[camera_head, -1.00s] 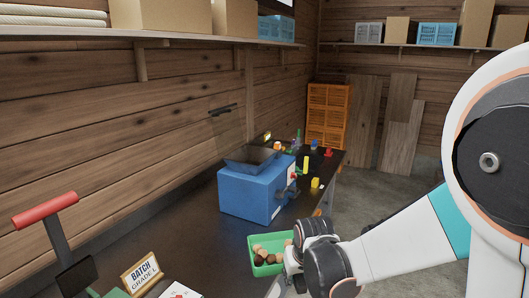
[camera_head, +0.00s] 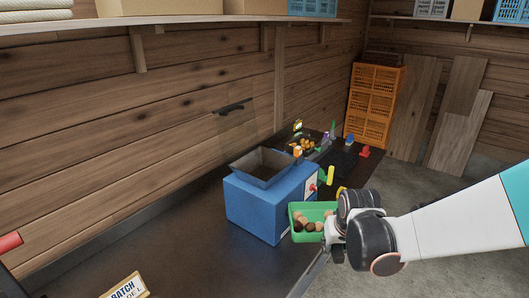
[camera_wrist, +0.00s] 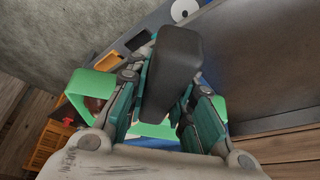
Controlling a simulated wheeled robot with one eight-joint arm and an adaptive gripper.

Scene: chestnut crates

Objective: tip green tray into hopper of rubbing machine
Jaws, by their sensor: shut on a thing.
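The green tray (camera_head: 297,234) holds several brown and tan chestnuts and sits at the right side of the rubbing machine in the head view. My gripper (camera_wrist: 165,110) is shut on the tray, whose green ends (camera_wrist: 92,84) show on both sides of the fingers in the wrist view. The head view hides the fingertips behind my wrist. The rubbing machine is a blue box (camera_head: 258,207) on the dark bench. Its grey, flared hopper (camera_head: 262,167) opens upward on top. The tray is lower than the hopper and apart from its mouth. It looks about level.
Small coloured objects, including a yellow one (camera_head: 330,175) and a red one (camera_head: 365,152), stand behind the machine. Orange crates (camera_head: 374,105) are stacked at the back. A batch sign (camera_head: 126,288) stands at the front left. The bench left of the machine is clear.

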